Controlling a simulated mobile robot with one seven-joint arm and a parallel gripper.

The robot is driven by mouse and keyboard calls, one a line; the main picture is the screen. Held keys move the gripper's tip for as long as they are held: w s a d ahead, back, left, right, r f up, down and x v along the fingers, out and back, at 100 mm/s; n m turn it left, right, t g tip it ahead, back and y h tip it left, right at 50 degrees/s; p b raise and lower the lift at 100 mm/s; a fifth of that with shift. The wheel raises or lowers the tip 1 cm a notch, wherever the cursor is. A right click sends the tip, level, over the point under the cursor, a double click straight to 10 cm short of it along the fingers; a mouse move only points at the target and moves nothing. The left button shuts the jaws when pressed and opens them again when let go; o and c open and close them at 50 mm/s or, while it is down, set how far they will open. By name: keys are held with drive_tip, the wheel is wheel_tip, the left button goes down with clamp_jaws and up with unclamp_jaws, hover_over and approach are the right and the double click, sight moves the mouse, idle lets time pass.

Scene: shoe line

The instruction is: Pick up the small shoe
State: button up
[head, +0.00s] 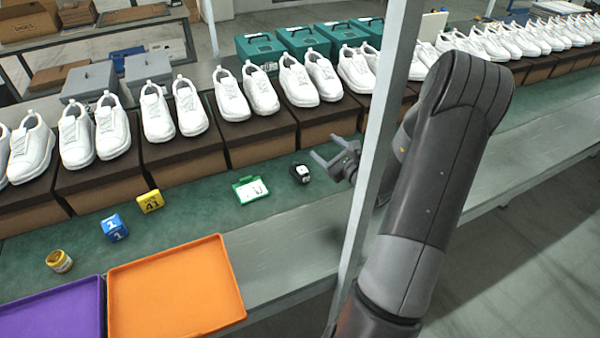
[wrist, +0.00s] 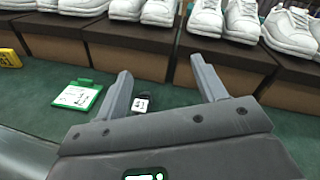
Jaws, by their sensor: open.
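A small black thing with white patches (head: 300,173), which may be the small shoe, lies on the green bench top in front of the brown boxes. It also shows in the wrist view (wrist: 141,102), just inside the left finger and partly hidden by the gripper body. I cannot make out its shape clearly. My gripper (head: 322,163) is open and empty just right of it in the head view. In the wrist view the fingers (wrist: 161,68) are spread wide and point towards the boxes.
White full-size shoes (head: 260,90) stand in pairs on brown boxes (head: 255,138) behind. A green-framed card (head: 250,190), yellow tag (head: 150,201), blue cube (head: 114,227) and small jar (head: 59,261) lie left. Orange (head: 170,290) and purple (head: 50,310) trays are in front. A grey post (head: 372,150) stands near my arm.

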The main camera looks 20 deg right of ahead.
drive_tip(key=w+a+f+m+h, duration=0.2)
drive_tip(key=a+f+m, duration=0.2)
drive_tip(key=f+m, duration=0.15)
approach(301, 167)
drive_tip(key=w, duration=0.2)
drive_tip(key=shift+w+f+t, duration=0.25)
drive_tip(key=shift+w+t, duration=0.05)
drive_tip(key=shift+w+a+f, duration=0.1)
drive_tip(key=shift+w+f, duration=0.15)
drive_tip(key=shift+w+a+r, duration=0.1)
drive_tip(key=shift+w, duration=1.65)
drive_tip(key=shift+w+a, duration=0.1)
drive_tip(key=shift+w, duration=1.65)
drive_tip(key=shift+c, duration=0.5)
drive_tip(key=c, duration=1)
drive_tip(key=shift+o, duration=0.2)
